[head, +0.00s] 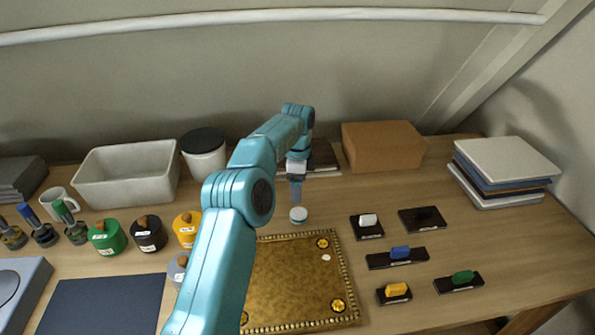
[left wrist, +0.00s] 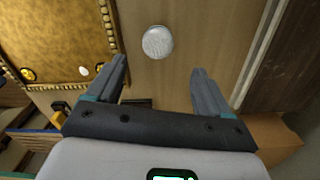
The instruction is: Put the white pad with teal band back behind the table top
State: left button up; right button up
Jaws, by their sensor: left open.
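The white pad with teal band (head: 298,214) is a small round piece on the wooden table, just behind the far edge of the gilt table top (head: 290,283). In the left wrist view the pad (left wrist: 157,42) shows as a pale disc on bare wood, apart from the gilt top (left wrist: 60,40). My left gripper (head: 296,198) is above and slightly behind the pad. In the left wrist view its fingers (left wrist: 158,70) are spread with nothing between them, and the pad lies beyond their tips. My left arm covers the left part of the gilt top. My right gripper is not in view.
Black holders with white, blue, yellow and green pieces (head: 400,253) stand right of the gilt top. A cardboard box (head: 382,146) and dark flat items are behind. Jars (head: 148,234), a white bin (head: 128,174) and a lidded pot (head: 204,155) stand left. Stacked boards (head: 505,170) are far right.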

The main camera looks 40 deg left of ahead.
pick_arm(q)
notch_tip(320, 180, up, 6)
jog(key=p, duration=0.1)
dwell(0.7)
